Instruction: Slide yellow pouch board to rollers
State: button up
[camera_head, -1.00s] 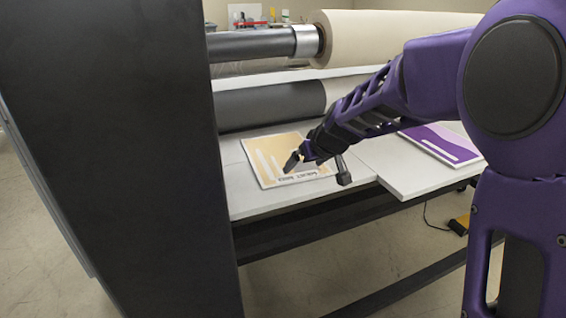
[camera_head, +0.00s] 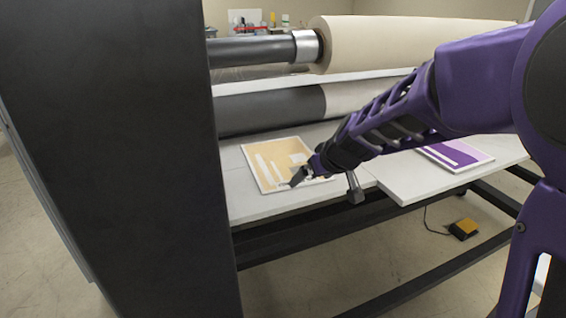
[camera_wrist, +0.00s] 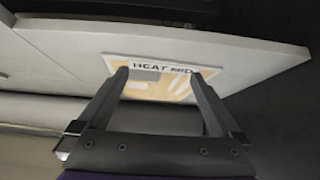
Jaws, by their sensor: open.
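The yellow pouch board (camera_head: 271,160) lies flat on the white feed table (camera_head: 250,206), below the dark lower roller (camera_head: 272,108) in the head view. Its far edge is near that roller. My gripper (camera_head: 301,178) is over the board's near right part and hides some of it. Nothing is held. I cannot tell whether the fingertips touch the board.
A purple board (camera_head: 455,153) lies on the table's right section. A dark side panel (camera_head: 110,160) stands tall at the left. A large cream roll (camera_head: 420,38) and dark upper roller (camera_head: 250,50) sit above. A yellow pedal (camera_head: 464,228) is on the floor.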

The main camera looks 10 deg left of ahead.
aim_at(310, 181)
jog(key=shift+w, duration=0.1)
jog(key=shift+w+a+p, duration=0.3)
jog(key=shift+w+a, duration=0.2)
jog(key=shift+w, duration=0.05)
jog(key=shift+f+b, duration=0.3)
jog(key=shift+f, duration=1.2)
dwell(0.5)
jog(key=shift+s+d, duration=0.2)
dwell(0.8)
jog(key=shift+w+d, duration=0.1)
jog(key=shift+d, duration=0.05)
jog(key=shift+w+d, duration=0.65)
jog(key=shift+d, duration=0.15)
jog(key=shift+w+a+p, duration=0.75)
jog(key=shift+w+a, duration=0.2)
jog(key=shift+w, duration=0.2)
jog(key=shift+s+d+b, duration=0.2)
jog(key=shift+b, duration=0.25)
dwell(0.5)
